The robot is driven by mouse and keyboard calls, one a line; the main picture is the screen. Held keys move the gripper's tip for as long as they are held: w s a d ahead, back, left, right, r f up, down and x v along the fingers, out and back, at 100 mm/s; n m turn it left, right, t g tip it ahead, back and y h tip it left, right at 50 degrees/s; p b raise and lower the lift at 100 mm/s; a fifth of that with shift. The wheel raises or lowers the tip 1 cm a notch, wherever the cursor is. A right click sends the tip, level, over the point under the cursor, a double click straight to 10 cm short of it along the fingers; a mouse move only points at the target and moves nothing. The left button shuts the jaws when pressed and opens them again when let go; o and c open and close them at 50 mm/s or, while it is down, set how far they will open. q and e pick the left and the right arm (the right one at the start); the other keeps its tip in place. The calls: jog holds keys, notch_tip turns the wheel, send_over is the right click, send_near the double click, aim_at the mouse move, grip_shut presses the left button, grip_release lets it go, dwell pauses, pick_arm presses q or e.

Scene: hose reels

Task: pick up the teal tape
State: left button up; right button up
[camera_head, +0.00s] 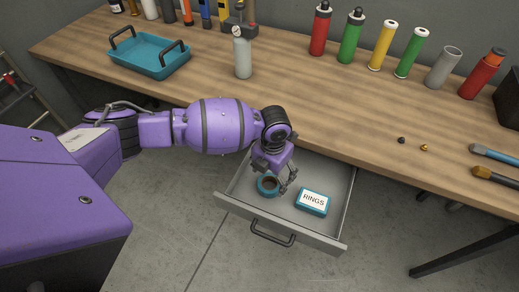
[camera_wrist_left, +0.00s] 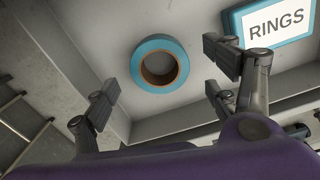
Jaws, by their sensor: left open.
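The teal tape (camera_head: 268,186) is a roll with a brown core, lying flat in the open grey drawer (camera_head: 234,204) under the workbench. In the left wrist view the tape (camera_wrist_left: 160,44) shows whole, ahead of the two fingers. My left gripper (camera_head: 278,184) points down into the drawer at the tape, close to it. In the wrist view the left gripper (camera_wrist_left: 160,82) is open, with its fingers spread wide and nothing between the tips. I cannot tell its exact height above the tape. My right gripper is not in view.
A teal box marked RINGS (camera_head: 312,202) lies right of the tape in the drawer. The drawer walls stand around both.

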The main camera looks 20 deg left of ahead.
aim_at(269, 182)
pick_arm(q)
notch_tip(269, 182, down, 4)
jog(key=shift+a+f, duration=0.15)
jog(key=shift+c, duration=0.2)
jog(key=c, duration=1.2)
